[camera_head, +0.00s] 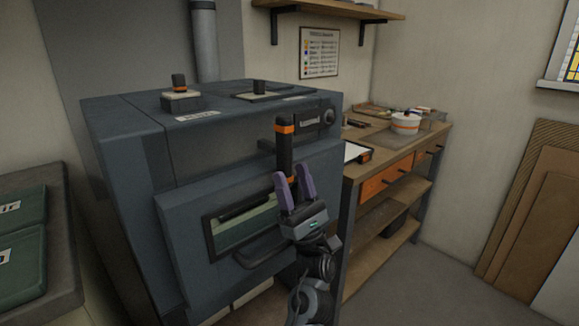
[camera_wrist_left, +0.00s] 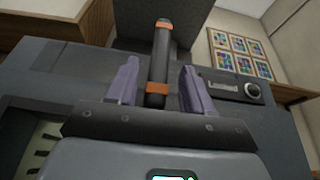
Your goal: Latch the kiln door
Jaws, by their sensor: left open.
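The blue-grey kiln (camera_head: 130,150) stands left of centre in the head view. Its door (camera_head: 182,235) is on the front, with a window and a bar handle; it looks closed or nearly so, and I cannot tell if a thin gap remains. The latch lever (camera_head: 284,150) is a black bar with orange bands, upright at the door's upper right. My left gripper (camera_head: 292,174) is open at the lever's lower end. In the left wrist view, the lever (camera_wrist_left: 161,50) stands between the open fingers of the left gripper (camera_wrist_left: 157,75), with space on both sides. My right gripper is out of view.
A wooden workbench (camera_head: 435,135) with orange drawers and a white tub (camera_head: 405,123) stands right of the kiln. A small block with an orange-banded knob (camera_head: 180,98) is on the kiln top. Boards (camera_head: 530,210) lean at the right wall. The floor between is clear.

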